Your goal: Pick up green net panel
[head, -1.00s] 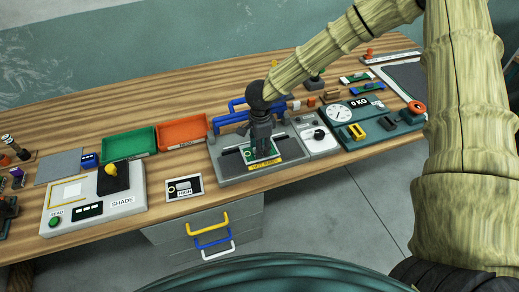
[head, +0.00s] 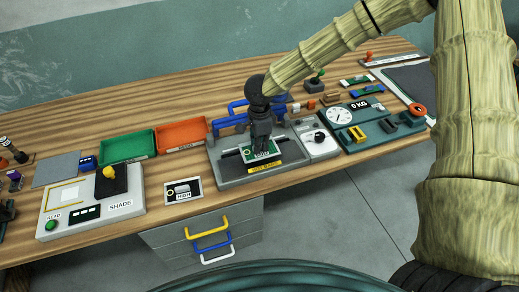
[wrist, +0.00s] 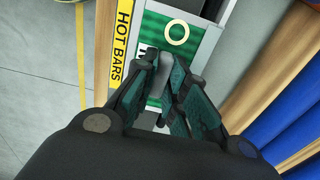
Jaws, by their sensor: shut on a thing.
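The green net panel (head: 261,150) is a small green rectangle with a pale border and a dark label, over the middle of the grey hot-bar sealer (head: 235,172). In the wrist view the panel (wrist: 158,24) shows its green mesh and a pale yellow ring. My gripper (head: 262,140) points down onto the panel and is shut on it. In the wrist view the fingertips (wrist: 167,66) meet over the panel's label and hide most of it. The panel looks slightly above the sealer's bed; the exact gap is hard to tell.
A yellow "HOT BARS" strip (wrist: 122,40) runs along the sealer's front. Blue handles (head: 232,121) stand behind it. Green (head: 127,146) and orange (head: 181,135) trays lie left, a scale (head: 340,115) right. Bare wood (head: 165,105) is clear behind the trays.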

